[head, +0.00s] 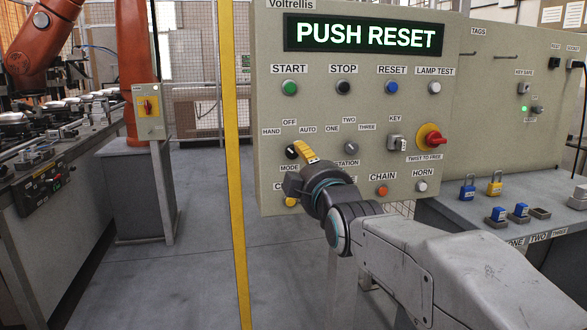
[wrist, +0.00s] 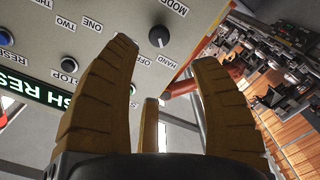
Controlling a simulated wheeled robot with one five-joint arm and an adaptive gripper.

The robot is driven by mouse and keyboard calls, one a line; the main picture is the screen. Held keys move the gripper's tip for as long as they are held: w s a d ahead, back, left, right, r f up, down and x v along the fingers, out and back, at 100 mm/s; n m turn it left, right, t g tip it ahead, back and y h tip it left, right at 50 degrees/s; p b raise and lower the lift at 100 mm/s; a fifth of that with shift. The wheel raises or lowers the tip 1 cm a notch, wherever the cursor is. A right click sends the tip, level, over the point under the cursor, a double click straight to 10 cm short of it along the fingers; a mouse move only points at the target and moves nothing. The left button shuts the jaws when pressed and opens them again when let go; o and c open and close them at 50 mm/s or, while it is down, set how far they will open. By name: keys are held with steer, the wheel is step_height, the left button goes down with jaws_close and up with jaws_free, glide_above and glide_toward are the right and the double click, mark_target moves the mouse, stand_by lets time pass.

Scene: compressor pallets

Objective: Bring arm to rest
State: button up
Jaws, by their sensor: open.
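My gripper (head: 308,154) is in front of the lower left of the control panel (head: 300,229), beside the black mode knob (head: 291,151). Its yellow-brown fingers are spread open with nothing between them. In the wrist view, the fingers of my gripper (wrist: 167,52) stand apart, and the mode knob (wrist: 158,36) shows beyond them, close to the gap. I cannot tell whether a finger touches it. My grey arm reaches in from the lower right and hides part of the panel's lower row. The display (head: 366,35) reads PUSH RESET.
The panel carries a blue reset button (head: 391,88), a red emergency stop (head: 430,136) and a key switch (head: 396,143). A yellow post (head: 235,150) stands left of it. A shelf with padlocks (head: 467,190) is at the right. Open floor (head: 190,270) lies at the left.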

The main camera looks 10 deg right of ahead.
steer(key=s+f+m+g+p, duration=0.2)
steer(key=s+m+g+p, duration=0.7)
steer(key=s+p, duration=1.7)
steer(key=s+g, duration=0.5)
steer(key=s, duration=0.1)
steer(key=shift+s+d+g, duration=0.15)
steer(key=shift+s+g, duration=0.15)
steer(key=shift+s, duration=0.1)
